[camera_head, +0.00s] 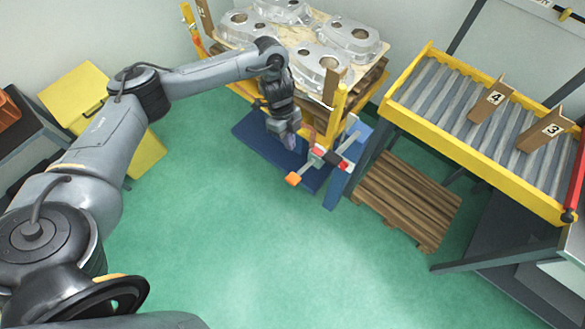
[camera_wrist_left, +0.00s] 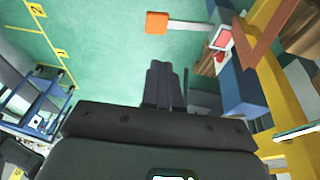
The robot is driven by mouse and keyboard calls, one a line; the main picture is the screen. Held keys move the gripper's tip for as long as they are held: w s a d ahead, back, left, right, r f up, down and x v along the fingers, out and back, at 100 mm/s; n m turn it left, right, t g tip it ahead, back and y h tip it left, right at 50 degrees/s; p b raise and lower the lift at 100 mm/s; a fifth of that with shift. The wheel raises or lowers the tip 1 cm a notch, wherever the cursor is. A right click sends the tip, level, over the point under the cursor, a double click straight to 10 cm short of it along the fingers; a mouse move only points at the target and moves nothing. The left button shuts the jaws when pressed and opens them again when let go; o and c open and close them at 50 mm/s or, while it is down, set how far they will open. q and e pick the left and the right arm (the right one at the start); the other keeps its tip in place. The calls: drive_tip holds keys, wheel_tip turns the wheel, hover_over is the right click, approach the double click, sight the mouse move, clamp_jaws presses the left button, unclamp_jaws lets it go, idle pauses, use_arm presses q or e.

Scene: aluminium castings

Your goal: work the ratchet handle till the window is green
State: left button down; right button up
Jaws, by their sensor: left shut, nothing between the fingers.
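The ratchet handle has an orange knob (camera_head: 293,179) on a pale bar that runs back to the blue stand. The knob (camera_wrist_left: 157,22) also shows at the top of the left wrist view, with the bar reaching right. The window (camera_wrist_left: 222,38) beside the bar's inner end looks red in a pale frame. My left gripper (camera_head: 290,143) points down just behind the handle, apart from the knob. Its fingers (camera_wrist_left: 163,84) are together with nothing between them, and the knob lies beyond their tips in the wrist view. My right gripper is not in view.
Castings (camera_head: 322,62) lie on a board in the yellow-posted stand behind the handle. A wooden pallet (camera_head: 408,198) lies to the right, near a roller conveyor (camera_head: 450,100) with numbered markers. The green floor (camera_head: 230,240) in front of the handle is clear.

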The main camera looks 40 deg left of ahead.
use_arm(q)
drive_tip(key=shift+f, duration=0.1)
drive_tip(key=b, duration=0.4)
approach(294, 178)
drive_tip(key=x, duration=0.5)
drive_tip(key=shift+w+d+f, duration=0.1)
drive_tip(key=shift+d+f, duration=0.05)
drive_tip(key=shift+f, duration=0.45)
drive_tip(key=shift+s+f, duration=0.1)
drive_tip(key=shift+s, duration=0.15)
